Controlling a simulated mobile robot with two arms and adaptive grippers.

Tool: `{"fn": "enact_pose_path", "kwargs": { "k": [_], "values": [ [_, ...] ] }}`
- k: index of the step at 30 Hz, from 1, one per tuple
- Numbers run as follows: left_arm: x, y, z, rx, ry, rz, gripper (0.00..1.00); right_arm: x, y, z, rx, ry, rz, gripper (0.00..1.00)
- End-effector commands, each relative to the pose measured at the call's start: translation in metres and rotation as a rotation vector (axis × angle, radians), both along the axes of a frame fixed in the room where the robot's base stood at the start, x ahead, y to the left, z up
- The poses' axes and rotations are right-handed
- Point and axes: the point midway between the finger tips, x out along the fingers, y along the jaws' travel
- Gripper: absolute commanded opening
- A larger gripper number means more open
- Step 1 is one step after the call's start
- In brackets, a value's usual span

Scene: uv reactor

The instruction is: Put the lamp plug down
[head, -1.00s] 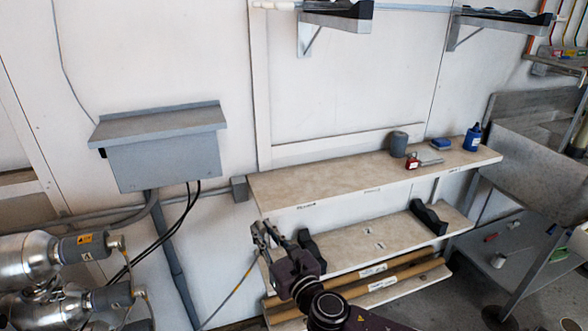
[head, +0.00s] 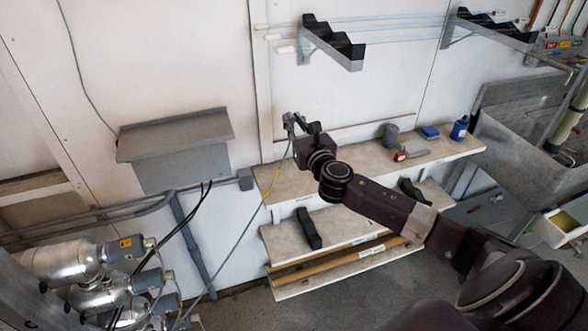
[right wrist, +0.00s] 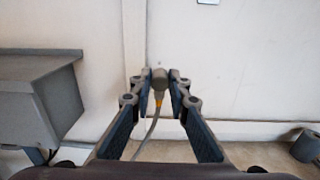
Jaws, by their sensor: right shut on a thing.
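My right gripper (head: 296,122) is raised in front of the white wall, above the left part of the upper shelf (head: 280,183). It is shut on the lamp plug, a dark rounded piece (right wrist: 160,79) between the fingertips in the right wrist view. In the head view the cable (head: 262,205) runs down to the lower left, toward the metal cylinders. The plug itself is too small to make out in the head view. My left gripper is not in view.
A grey cylinder (head: 390,135), a red item (head: 400,156), a blue box (head: 430,132) and a blue bottle (head: 459,129) stand on the upper shelf's right part. Black holders (head: 309,229) sit on the lower shelf. A grey wall box (head: 180,165) is at left.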

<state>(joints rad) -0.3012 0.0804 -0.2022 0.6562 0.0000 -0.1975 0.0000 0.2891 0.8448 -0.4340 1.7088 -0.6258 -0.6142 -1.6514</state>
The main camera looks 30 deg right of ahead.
Motion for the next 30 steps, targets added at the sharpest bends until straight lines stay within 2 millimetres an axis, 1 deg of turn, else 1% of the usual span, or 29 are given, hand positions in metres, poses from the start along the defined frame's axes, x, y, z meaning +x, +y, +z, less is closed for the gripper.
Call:
{"fn": "enact_pose_path", "kwargs": {
  "k": [1, 3, 5, 8, 13, 18, 21, 24, 28, 30],
  "values": [
    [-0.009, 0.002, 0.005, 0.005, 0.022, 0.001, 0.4, 0.002, -0.004, 0.009, 0.0, 0.0, -0.006, 0.0],
    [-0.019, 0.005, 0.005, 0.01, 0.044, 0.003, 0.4, 0.003, -0.007, 0.011, 0.001, 0.001, -0.01, 0.0],
    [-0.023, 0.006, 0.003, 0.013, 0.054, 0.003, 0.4, 0.003, -0.009, 0.008, 0.002, 0.001, -0.013, 0.0],
    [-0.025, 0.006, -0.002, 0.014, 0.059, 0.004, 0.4, 0.003, -0.009, -0.01, 0.006, 0.003, -0.015, 0.0],
    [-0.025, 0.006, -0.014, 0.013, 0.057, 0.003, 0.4, 0.003, -0.009, -0.058, 0.006, 0.005, -0.015, 0.0],
    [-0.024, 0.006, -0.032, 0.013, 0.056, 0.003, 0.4, 0.003, -0.009, -0.104, 0.005, 0.003, -0.016, 0.0],
    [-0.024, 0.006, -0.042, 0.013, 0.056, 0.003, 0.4, 0.003, -0.009, -0.127, 0.004, 0.002, -0.015, 0.0],
    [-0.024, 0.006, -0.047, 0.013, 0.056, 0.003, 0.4, 0.003, -0.009, -0.14, 0.002, 0.001, -0.013, 0.0],
    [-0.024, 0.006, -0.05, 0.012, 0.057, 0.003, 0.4, 0.003, -0.009, -0.147, 0.003, -0.001, -0.013, 0.0],
    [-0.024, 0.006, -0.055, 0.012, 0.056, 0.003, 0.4, 0.003, -0.009, -0.156, 0.002, 0.001, -0.014, 0.0]
  ]
}}
